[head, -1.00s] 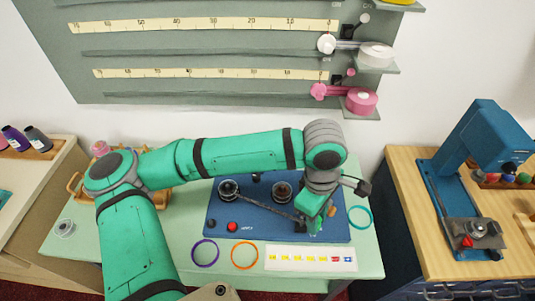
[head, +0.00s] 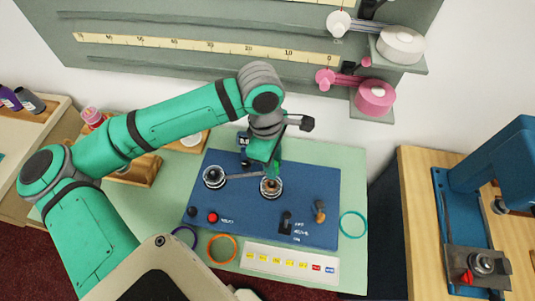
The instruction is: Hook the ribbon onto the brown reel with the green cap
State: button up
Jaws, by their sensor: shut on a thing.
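A dark blue board (head: 245,225) lies on the pale green counter and carries two clear-rimmed reels. The right reel (head: 271,188) looks brown inside; I cannot make out a green cap on it. The left reel (head: 214,178) looks dark. A thin grey ribbon (head: 243,176) runs from the left reel toward the right reel. My gripper (head: 270,173) is shut on the ribbon's end, just above the far side of the right reel. The jaws and the ribbon's tip are partly hidden by my wrist, so I cannot tell whether the ribbon touches the reel.
The board also bears a red button (head: 212,217), a black switch (head: 286,222) and an orange-brown lever (head: 320,211). An orange ring (head: 222,248), a teal ring (head: 353,225) and a label strip (head: 290,264) lie around it.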

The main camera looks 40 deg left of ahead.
aim_at(272, 183)
jog(key=shift+w+f, duration=0.25)
jog(key=shift+f, duration=0.25)
jog(key=f, duration=0.1)
jog(key=s+f, duration=0.1)
jog(key=f, duration=0.1)
jog(key=shift+s+a+f, duration=0.15)
jog(key=shift+a+f, duration=0.15)
jog(key=shift+f, duration=0.1)
jog(key=shift+d+f, duration=0.15)
jog(key=shift+f, duration=0.3)
jog(key=shift+w+f, duration=0.1)
jog(key=shift+w, duration=0.2)
jog(key=shift+s+f, duration=0.1)
jog(key=shift+f, duration=0.25)
jog(key=shift+f, duration=0.65)
jog(key=shift+f, duration=0.2)
